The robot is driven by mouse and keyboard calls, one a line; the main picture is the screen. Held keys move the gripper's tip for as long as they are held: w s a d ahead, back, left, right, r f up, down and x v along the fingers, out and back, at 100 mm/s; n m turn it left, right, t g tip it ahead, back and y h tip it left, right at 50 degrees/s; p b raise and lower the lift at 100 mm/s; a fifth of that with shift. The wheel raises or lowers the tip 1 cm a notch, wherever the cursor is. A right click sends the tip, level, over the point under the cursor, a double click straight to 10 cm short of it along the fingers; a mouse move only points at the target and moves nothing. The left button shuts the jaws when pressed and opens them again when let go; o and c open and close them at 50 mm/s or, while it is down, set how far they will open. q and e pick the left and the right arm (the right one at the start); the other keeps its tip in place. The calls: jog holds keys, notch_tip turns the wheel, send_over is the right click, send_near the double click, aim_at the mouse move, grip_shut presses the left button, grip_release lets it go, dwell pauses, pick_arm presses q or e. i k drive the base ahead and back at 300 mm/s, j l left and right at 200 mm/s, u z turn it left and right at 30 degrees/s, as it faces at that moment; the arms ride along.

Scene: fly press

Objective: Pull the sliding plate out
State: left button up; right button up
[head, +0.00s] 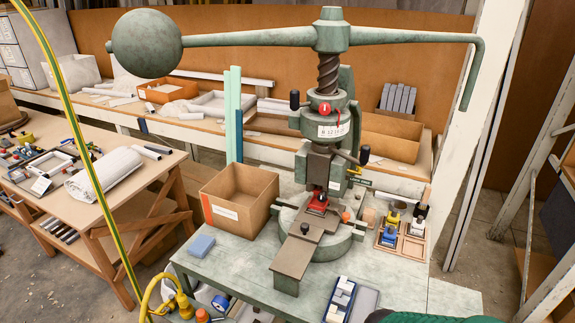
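The green fly press (330,130) stands on a pale green bench, with a ball-weighted arm across its top. The sliding plate (293,257) is a flat grey-brown strip on the round press base (345,247). It slopes towards the front of the bench, and its near end reaches past the base. A red block (317,204) sits at the plate's far end, under the ram (318,168). The ram looks close above the block; I cannot tell if they touch. Neither of my grippers shows in the head view.
An open cardboard box (240,200) stands left of the press, with a blue sponge (201,245) nearer the front. A wooden tray (411,240) with small parts is on the right. A blue-and-white case (340,298) lies at the front. A yellow-green cable (84,160) crosses the left side.

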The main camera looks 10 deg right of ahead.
aim_at(318, 216)
jog(key=i+j+z, duration=0.2)
jog(key=i, duration=0.2)
jog(key=i+j+z, duration=0.2)
jog(key=i, duration=0.2)
jog(key=i+l, duration=0.05)
jog(key=l, duration=0.05)
